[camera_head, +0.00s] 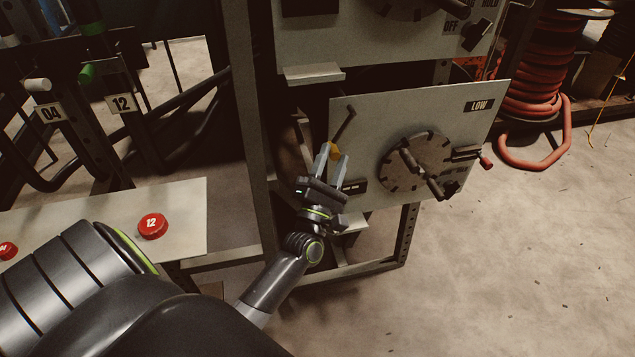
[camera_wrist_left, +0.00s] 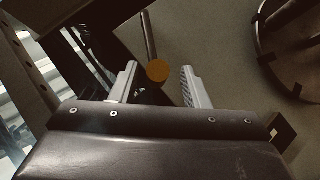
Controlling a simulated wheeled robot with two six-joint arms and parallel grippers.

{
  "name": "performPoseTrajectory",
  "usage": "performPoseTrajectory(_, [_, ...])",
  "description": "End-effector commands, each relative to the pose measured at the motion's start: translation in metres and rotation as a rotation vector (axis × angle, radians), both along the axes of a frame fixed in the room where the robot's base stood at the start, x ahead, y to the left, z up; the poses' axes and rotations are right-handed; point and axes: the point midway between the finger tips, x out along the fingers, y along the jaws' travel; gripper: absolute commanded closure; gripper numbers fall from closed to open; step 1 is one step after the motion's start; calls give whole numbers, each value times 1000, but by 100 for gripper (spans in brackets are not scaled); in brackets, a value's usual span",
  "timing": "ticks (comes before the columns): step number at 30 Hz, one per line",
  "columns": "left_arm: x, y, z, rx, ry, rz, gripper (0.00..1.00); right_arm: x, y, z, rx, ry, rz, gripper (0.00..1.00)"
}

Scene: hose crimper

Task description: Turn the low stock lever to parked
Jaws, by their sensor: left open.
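The low panel (camera_head: 365,115) is a pale plate with a black LOW label (camera_head: 479,105) at its upper right. A thin dark lever (camera_head: 345,124) with an orange knob (camera_head: 335,151) is at the panel's left side, its knob end pointing down. My left gripper (camera_head: 332,158) is open at the knob. In the left wrist view, the orange knob (camera_wrist_left: 157,70) lies between the two spread finger tips, with a gap on each side. The lever's dark rod (camera_wrist_left: 148,35) runs up from it. My right gripper is in neither view.
A round dial (camera_head: 421,155) with dark handles is on the low panel, right of the lever. A red-tipped handle (camera_head: 486,162) sticks out at the panel's right edge. Another panel (camera_head: 340,40) is above. A pale shelf (camera_head: 100,222) with red caps is at left.

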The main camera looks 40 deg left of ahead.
Motion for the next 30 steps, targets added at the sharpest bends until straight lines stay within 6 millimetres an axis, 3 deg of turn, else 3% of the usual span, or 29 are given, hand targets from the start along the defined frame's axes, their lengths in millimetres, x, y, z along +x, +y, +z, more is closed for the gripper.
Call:
performPoseTrajectory(3, [-26, -6, -21, -3, 4, 2, 58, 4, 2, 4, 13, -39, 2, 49])
performPoseTrajectory(15, [-96, -26, -61, -1, 5, 0, 58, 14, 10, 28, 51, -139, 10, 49])
performPoseTrajectory(21, [-111, -31, -69, 0, 3, -3, 58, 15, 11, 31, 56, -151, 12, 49])
performPoseTrajectory(30, [-114, -31, -70, 1, 2, -3, 58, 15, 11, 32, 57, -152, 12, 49])
